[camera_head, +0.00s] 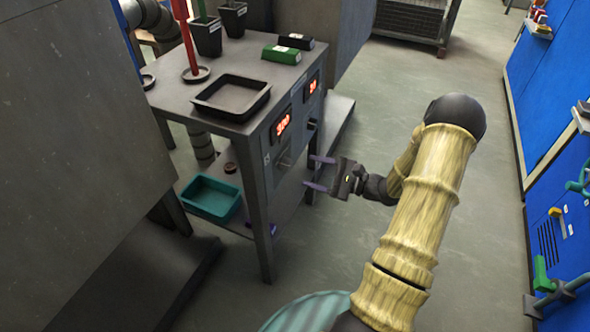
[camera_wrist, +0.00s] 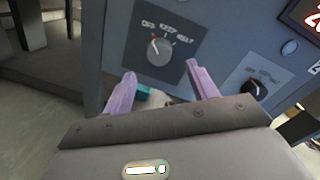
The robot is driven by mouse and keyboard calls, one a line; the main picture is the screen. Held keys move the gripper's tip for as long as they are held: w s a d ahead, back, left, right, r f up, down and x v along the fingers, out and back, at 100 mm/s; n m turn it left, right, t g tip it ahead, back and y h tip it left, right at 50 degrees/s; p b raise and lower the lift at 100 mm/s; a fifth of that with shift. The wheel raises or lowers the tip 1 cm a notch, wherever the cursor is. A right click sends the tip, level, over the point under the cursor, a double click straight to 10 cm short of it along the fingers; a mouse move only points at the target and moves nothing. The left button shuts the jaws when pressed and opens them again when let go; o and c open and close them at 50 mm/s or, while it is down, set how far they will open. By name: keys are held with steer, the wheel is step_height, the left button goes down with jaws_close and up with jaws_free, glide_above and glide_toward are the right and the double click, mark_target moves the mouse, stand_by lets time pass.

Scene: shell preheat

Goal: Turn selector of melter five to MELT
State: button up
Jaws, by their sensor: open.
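In the head view my gripper (camera_head: 314,172) is at the front of the grey bench (camera_head: 262,127), below the red number displays. The knob is too small to make out clearly there. I cannot read which melter number it belongs to.
A second dark knob (camera_wrist: 253,88) sits on the panel to the right in the wrist view. A black tray (camera_head: 232,112) and a green box (camera_head: 281,54) are on the bench top. A teal bin (camera_head: 210,198) is below. The floor at right is clear.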

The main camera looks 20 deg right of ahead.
mark_target(291, 166)
steer(key=b+x, duration=0.1)
steer(key=x, duration=0.5)
steer(key=c, duration=1)
